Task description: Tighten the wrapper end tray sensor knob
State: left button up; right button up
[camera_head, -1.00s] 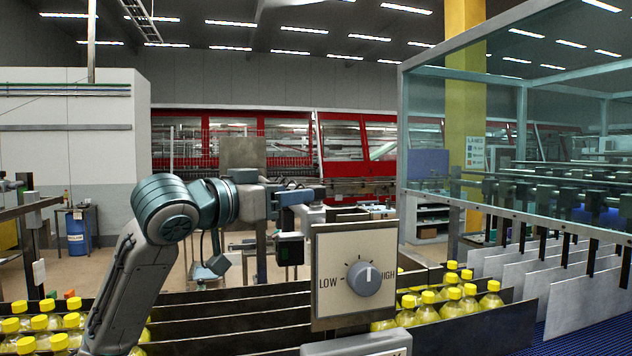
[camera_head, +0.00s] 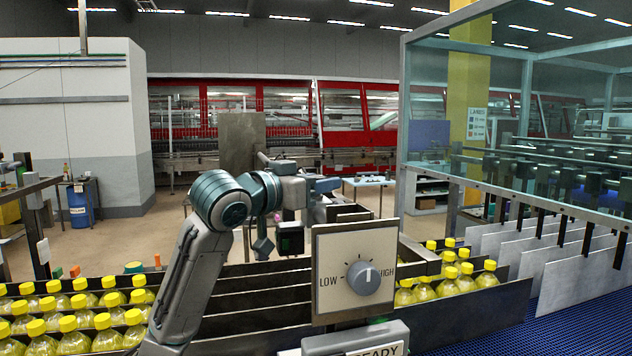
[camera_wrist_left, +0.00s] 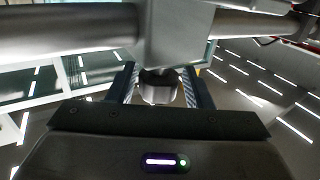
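In the left wrist view, a small pale faceted knob (camera_wrist_left: 160,89) sits below a grey block and bar. My left gripper (camera_wrist_left: 160,82) has its two fingers standing apart, one on each side of this knob. No firm contact with the knob can be made out. In the head view my left gripper (camera_head: 325,185) reaches out behind the dial panel, and its fingertips are small and partly hidden there. My right gripper is not in view.
Yellow-capped bottles stand in lanes at left (camera_head: 75,320) and right (camera_head: 460,275). Dark lane dividers (camera_head: 260,285) run between them. A glass guard (camera_head: 540,100) with hanging plates stands over the blue belt (camera_head: 575,305) at right. A READY box (camera_head: 355,340) is in front.

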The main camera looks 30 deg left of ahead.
pick_arm(q)
jog(key=c, duration=0.7)
jog(key=shift+o, duration=0.2)
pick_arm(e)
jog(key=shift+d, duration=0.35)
pick_arm(q)
jog(key=shift+h, duration=0.3)
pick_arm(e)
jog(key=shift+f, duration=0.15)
